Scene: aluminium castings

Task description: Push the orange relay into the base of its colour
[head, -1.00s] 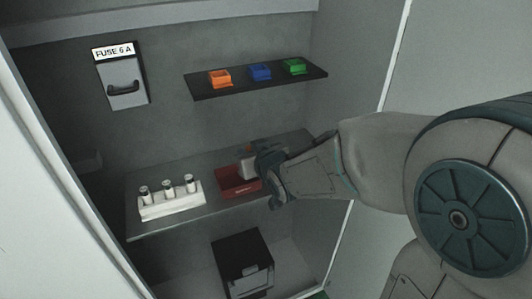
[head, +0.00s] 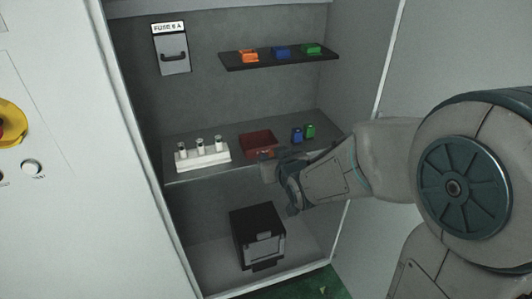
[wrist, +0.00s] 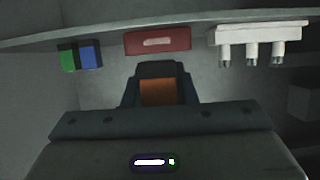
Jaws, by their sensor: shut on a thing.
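The orange relay (wrist: 160,92) sits between the fingers of my gripper (wrist: 160,70) in the wrist view. The orange base (head: 249,57) is at the left of the upper shelf, well above and apart from my gripper.
A blue base (head: 281,52) and a green base (head: 312,48) share the upper shelf (head: 235,65). On the middle shelf are a white fuse block (head: 203,158), a red tray (head: 258,142), a blue relay (head: 297,136) and a green relay (head: 310,131). A black box (head: 257,235) stands below.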

